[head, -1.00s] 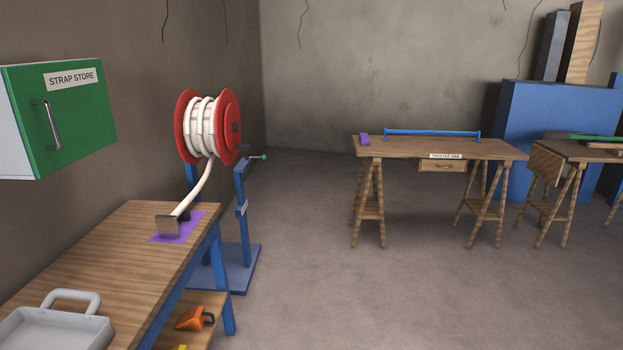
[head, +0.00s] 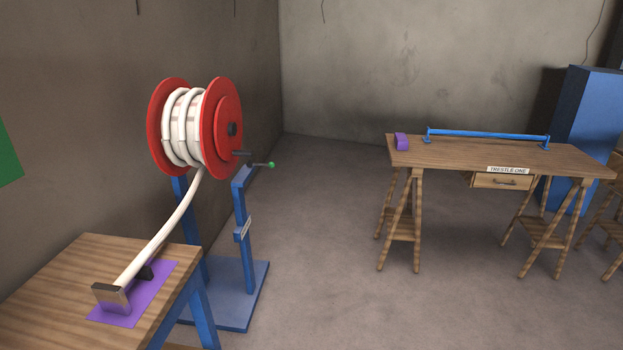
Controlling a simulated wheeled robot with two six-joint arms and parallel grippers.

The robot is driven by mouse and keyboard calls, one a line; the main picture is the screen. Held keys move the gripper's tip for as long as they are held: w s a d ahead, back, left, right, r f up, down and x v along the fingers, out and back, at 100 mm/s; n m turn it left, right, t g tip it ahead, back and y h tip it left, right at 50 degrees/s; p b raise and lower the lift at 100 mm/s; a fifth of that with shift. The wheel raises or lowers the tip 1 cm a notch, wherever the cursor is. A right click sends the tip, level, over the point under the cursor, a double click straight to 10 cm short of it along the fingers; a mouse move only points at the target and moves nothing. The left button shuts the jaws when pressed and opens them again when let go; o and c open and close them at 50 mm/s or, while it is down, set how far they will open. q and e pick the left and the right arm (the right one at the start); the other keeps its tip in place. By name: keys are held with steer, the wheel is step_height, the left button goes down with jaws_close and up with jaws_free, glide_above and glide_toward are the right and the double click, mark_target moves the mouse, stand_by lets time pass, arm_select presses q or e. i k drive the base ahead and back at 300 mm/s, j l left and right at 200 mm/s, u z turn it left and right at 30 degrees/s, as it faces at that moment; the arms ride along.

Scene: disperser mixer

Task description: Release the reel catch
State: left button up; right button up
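A red reel (head: 221,125) wound with white hose or strap (head: 182,127) stands on a blue stand (head: 246,240) at the left. A small dark lever (head: 241,153) sticks out beside the reel's right flange, above a crank-like rod with a green knob (head: 271,165) at the top of the stand's post. I cannot tell which of these is the catch. The white length runs down to a metal end piece (head: 111,297) on a purple mat (head: 153,294). Neither of my grippers is in view.
The mat lies on a wooden bench (head: 60,275) at the lower left. A trestle table labelled TRESTLE ONE (head: 470,158) stands to the right with a blue rail (head: 488,135) and a purple block (head: 401,141). The floor (head: 330,260) between them is clear.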

mark_target(250, 164)
steer(key=i+l+u, duration=0.1)
steer(key=i+u, duration=0.2)
steer(key=i, duration=0.45)
steer(key=i+l+z, duration=0.1)
steer(key=i+l, duration=0.15)
steer(key=i, duration=0.3)
steer(key=i+l+z, duration=0.1)
steer(key=i+l, duration=0.15)
steer(key=i, duration=0.25)
steer(key=i+l, duration=0.2)
steer(key=i, duration=0.35)
steer(key=i+l+z, duration=0.15)
steer(key=i, duration=0.4)
